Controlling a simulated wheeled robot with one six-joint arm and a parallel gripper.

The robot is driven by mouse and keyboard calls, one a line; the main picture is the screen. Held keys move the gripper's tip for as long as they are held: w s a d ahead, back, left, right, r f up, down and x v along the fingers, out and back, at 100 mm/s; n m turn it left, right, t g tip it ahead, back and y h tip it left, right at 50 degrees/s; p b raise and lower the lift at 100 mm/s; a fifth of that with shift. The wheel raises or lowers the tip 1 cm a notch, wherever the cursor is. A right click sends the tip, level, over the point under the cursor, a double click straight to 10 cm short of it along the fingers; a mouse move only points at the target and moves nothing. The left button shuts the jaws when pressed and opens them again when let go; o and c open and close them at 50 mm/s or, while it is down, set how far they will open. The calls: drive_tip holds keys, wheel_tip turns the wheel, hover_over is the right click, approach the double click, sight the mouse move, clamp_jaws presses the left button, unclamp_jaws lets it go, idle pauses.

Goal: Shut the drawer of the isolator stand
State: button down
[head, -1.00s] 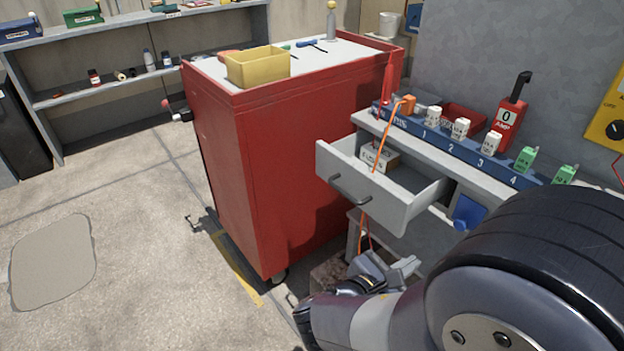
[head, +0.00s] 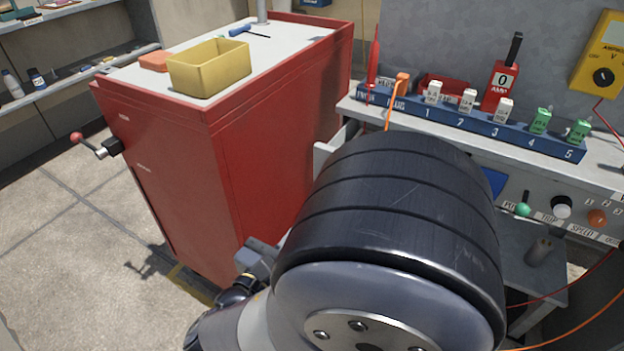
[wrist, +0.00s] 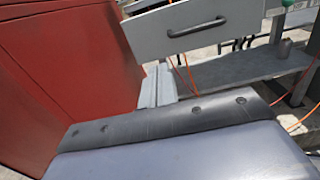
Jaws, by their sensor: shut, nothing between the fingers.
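The isolator stand (head: 596,158) is a grey bench at the right in the head view. Its grey drawer (head: 325,155) shows only a corner there, sticking out past the stand; my arm hides the rest. In the wrist view the drawer front (wrist: 150,38) is at the top, with a dark bar handle (wrist: 196,29). My gripper (wrist: 157,84) shows pale fingers together and empty, below the drawer front in that view. In the head view my gripper (head: 260,252) is partly hidden by my arm, low beside the red cabinet. I see no contact with the drawer.
The red cabinet (head: 235,150) stands close on the left, with a yellow bin (head: 208,68) on top. An orange cable (head: 391,105) hangs from the blue numbered strip (head: 470,128) on the stand. A lower grey shelf (wrist: 228,70) lies beyond the gripper. Open floor is at far left.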

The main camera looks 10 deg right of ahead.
drive_tip(key=b+x, duration=0.4)
drive_tip(key=x, duration=1)
drive_tip(key=shift+d, duration=0.1)
drive_tip(key=x, duration=1.4)
drive_tip(key=shift+w+d, duration=0.2)
drive_tip(key=shift+w, duration=0.05)
drive_tip(key=shift+w+d, duration=0.15)
drive_tip(key=shift+w, duration=0.05)
drive_tip(key=shift+r, duration=0.1)
drive_tip(key=shift+w+r, duration=0.1)
